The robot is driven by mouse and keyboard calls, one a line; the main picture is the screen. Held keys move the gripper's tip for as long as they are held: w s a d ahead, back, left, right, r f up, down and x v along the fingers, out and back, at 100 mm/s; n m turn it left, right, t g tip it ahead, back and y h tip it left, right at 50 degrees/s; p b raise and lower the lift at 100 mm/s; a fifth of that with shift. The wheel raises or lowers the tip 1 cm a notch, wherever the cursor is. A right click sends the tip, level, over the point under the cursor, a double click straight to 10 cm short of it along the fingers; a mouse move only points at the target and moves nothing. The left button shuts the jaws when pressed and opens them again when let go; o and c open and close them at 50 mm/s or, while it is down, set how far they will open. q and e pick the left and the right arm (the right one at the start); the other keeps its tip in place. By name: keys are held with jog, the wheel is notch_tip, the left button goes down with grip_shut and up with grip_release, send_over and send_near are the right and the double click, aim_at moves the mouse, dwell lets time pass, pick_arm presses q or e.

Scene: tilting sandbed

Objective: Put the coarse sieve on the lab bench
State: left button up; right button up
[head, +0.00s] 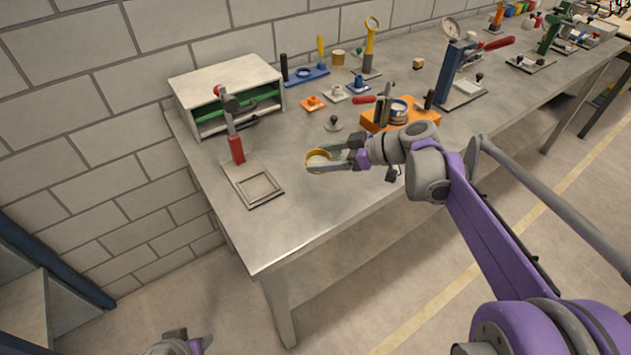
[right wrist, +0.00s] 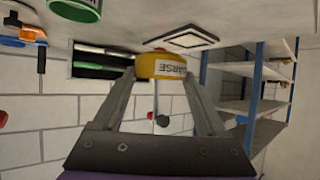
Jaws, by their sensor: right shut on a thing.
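The coarse sieve is a round yellow ring (head: 318,155) with a pale inside; in the right wrist view its yellow side (right wrist: 147,66) carries a label, partly readable as "COARSE". My right gripper (head: 330,160) is shut on the sieve, one finger on each side. It also shows in the right wrist view (right wrist: 162,75). The sieve is over the front left part of the lab bench (head: 265,235), a grey table; whether it touches the top cannot be told. My left gripper (head: 187,343) shows only in part at the bottom edge of the head view, off the bench; its jaws are unclear.
Left of the sieve stands a press-like stand (head: 253,184) with a square frame base and red handle. A white open-fronted box (head: 225,90) is behind it. An orange block with a round part (head: 400,112) and a small black-knobbed disc (head: 333,124) are nearby. The bench's front left is clear.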

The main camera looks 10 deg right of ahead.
aim_at(324, 189)
notch_tip(324, 189, down, 8)
jog(key=shift+d+r+b, duration=0.1)
jog(key=shift+r+b, duration=0.1)
jog(key=shift+b, duration=0.25)
jog(key=o, duration=1.3)
jog(key=v, duration=1.2)
jog(key=shift+p, duration=0.4)
